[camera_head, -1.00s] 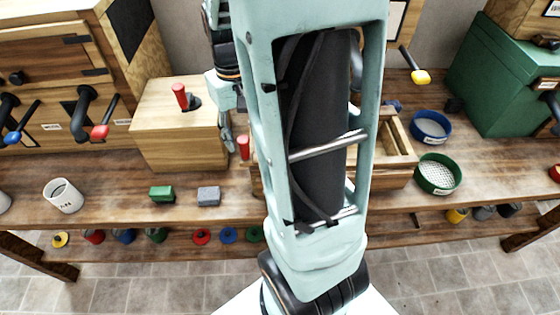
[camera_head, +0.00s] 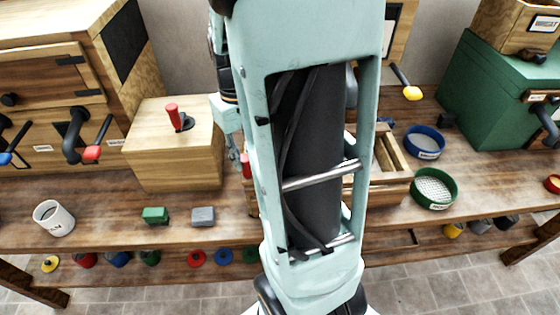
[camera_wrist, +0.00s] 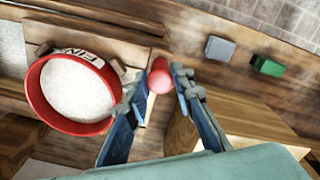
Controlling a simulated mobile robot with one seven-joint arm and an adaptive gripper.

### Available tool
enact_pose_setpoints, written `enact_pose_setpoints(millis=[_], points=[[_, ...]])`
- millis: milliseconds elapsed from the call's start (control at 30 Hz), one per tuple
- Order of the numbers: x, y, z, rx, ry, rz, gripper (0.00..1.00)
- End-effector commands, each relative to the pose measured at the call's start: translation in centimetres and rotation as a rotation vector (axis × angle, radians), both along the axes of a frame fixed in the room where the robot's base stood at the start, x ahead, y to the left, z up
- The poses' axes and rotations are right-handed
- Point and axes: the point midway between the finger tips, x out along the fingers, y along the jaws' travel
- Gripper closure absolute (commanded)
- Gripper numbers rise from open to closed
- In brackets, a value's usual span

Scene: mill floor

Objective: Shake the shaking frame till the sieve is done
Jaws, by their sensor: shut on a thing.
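My gripper (camera_wrist: 168,82) is shut on the red handle (camera_wrist: 159,77) of the shaking frame in the wrist view. The handle also shows in the head view (camera_head: 246,165), left of my arm. A round red sieve labelled "FINE" (camera_wrist: 34,98) lies in the frame, left of the gripper, with pale, powdery-looking material covering its inside. The wooden shaking frame (camera_head: 397,190) stands on the bench in the head view. My arm hides its middle and the red sieve there.
A wooden box (camera_head: 180,165) with a red-knobbed lever stands left of the frame. A green block (camera_head: 154,215), a grey block (camera_head: 203,216) and a white mug (camera_head: 54,219) sit along the front. A blue sieve (camera_head: 425,142) and a green sieve (camera_head: 434,188) are to the right.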

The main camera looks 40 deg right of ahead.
Motion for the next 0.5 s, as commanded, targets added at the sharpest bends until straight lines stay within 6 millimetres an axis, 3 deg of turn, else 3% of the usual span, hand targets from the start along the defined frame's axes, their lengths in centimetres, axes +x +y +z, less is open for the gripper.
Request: enact_pose_setpoints(millis=[500], points=[[-4.6, -6.9, -0.1, -0.002, 0.0, -0.005, 0.95]])
